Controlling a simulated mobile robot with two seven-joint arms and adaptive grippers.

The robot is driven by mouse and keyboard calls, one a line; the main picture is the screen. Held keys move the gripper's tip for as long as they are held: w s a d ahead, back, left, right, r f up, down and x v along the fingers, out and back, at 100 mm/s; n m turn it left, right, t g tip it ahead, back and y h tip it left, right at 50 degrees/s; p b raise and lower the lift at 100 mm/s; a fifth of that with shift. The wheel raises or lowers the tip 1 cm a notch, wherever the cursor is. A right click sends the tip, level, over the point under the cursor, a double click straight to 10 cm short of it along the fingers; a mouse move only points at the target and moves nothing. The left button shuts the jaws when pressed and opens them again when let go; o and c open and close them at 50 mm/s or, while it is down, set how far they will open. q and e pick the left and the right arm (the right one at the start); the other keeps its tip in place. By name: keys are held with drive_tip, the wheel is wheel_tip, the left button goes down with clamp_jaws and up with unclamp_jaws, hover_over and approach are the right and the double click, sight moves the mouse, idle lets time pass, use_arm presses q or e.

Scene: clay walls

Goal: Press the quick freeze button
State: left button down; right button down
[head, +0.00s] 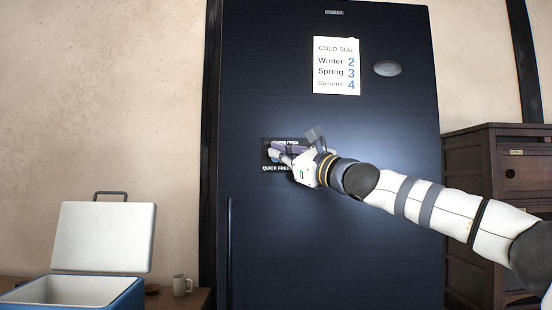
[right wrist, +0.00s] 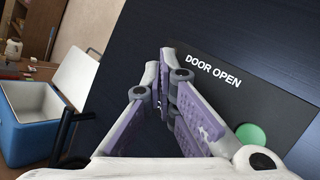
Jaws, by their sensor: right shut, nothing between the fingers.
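A dark control panel (head: 266,146) is on the front of the tall dark fridge (head: 325,240). Its lower label reads QUICK FREEZE, partly covered by my gripper; its upper label is mostly hidden. In the right wrist view the panel (right wrist: 220,80) shows the label DOOR OPEN and a round green disc (right wrist: 250,135) below it, partly behind my finger. I cannot tell which label the disc belongs to. My right gripper (head: 273,152) is shut and empty, in front of the panel; its purple-padded fingers (right wrist: 165,70) also show in the wrist view. Contact cannot be told. My left gripper is not seen.
A paper note headed COLD DIAL (head: 337,66) and a grey oval knob (head: 387,69) are higher on the door. A vertical handle (head: 229,250) is at lower left. A blue cooler (head: 75,295) with raised lid and a mug (head: 181,285) stand left. A wooden cabinet (head: 480,220) is right.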

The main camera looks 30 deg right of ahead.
idle(0.4)
drive_tip(key=shift+w+d, duration=0.2)
drive_tip(key=shift+w, duration=0.2)
idle(0.4)
drive_tip(key=shift+s+a, duration=0.2)
drive_tip(key=shift+s, duration=0.2)
